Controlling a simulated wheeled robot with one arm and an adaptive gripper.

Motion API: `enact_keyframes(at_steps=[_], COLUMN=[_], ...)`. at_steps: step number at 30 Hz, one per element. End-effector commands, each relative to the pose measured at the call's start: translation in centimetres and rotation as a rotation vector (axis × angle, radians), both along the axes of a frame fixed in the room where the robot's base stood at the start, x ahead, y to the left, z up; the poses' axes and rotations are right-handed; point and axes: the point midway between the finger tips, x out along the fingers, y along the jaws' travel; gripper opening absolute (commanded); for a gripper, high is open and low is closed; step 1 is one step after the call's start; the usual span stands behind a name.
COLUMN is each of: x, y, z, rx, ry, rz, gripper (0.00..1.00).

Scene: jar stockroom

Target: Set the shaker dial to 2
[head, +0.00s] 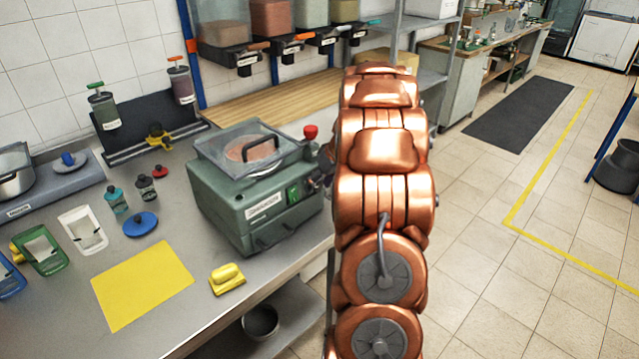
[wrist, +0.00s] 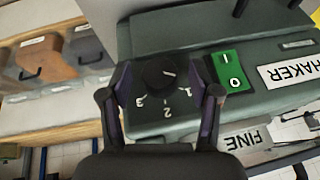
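The shaker is a dark green machine (head: 262,212) with a clear lid, standing on the grey bench in the head view. Its dial, a black knob (wrist: 160,78), shows in the wrist view on the shaker's end face. White numerals 1, 2 and 3 sit around its lower side, with 2 at the bottom. A short white mark on the knob points right, towards none of 2 or 3. My gripper (wrist: 162,76) has its fingers apart, one on each side of the knob, with gaps visible.
A green rocker switch (wrist: 229,71) is just right of the dial in the wrist view. A red knob (head: 310,132) rises at the shaker's back corner. A yellow mat (head: 142,282) and a yellow block (head: 227,279) lie in front on the bench.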

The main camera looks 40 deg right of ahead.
Motion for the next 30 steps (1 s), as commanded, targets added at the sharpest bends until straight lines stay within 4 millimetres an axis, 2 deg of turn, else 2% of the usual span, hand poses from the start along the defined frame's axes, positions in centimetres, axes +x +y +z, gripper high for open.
enact_keyframes(at_steps=[2,16,23,30], x=[-0.01,-0.02,0.02,0.04], y=[0.0,-0.02,-0.08,-0.3], z=[0.0,0.01,-0.06,-0.27], rx=[0.0,0.0,0.015,0.102], ry=[0.0,0.0,-0.002,-0.005], rz=[0.0,0.0,0.0,-0.001], gripper=[0.52,0.03,0.03,0.03])
